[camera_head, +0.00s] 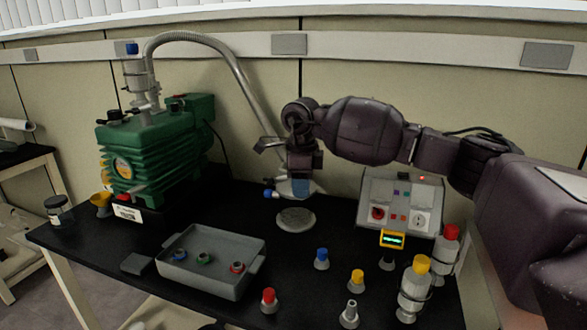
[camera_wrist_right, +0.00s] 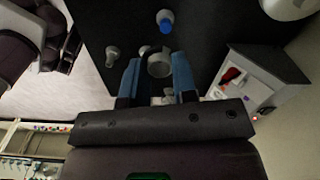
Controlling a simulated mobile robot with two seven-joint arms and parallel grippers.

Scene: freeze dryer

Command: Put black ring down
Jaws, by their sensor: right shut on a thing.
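My right gripper (camera_head: 302,190) is over the back middle of the black table, above a pale round disc (camera_head: 296,219), with its blue fingers pointing down. In the right wrist view the blue fingers (camera_wrist_right: 157,77) stand on either side of a grey round piece (camera_wrist_right: 159,64). The gripper is shut on this piece. I cannot make out a black ring on it; the fingers hide much of it. Small rings in blue (camera_head: 179,255), green (camera_head: 204,258) and red (camera_head: 237,267) lie in a grey tray (camera_head: 254,260). My left gripper is not in view.
A green pump (camera_head: 160,140) with a hose stands at the back left. A control box (camera_head: 400,202) stands at the right. Small capped flasks, one blue (camera_head: 321,260), one red (camera_head: 269,300), one yellow (camera_head: 356,281), stand at the front. Table between disc and tray looks clear.

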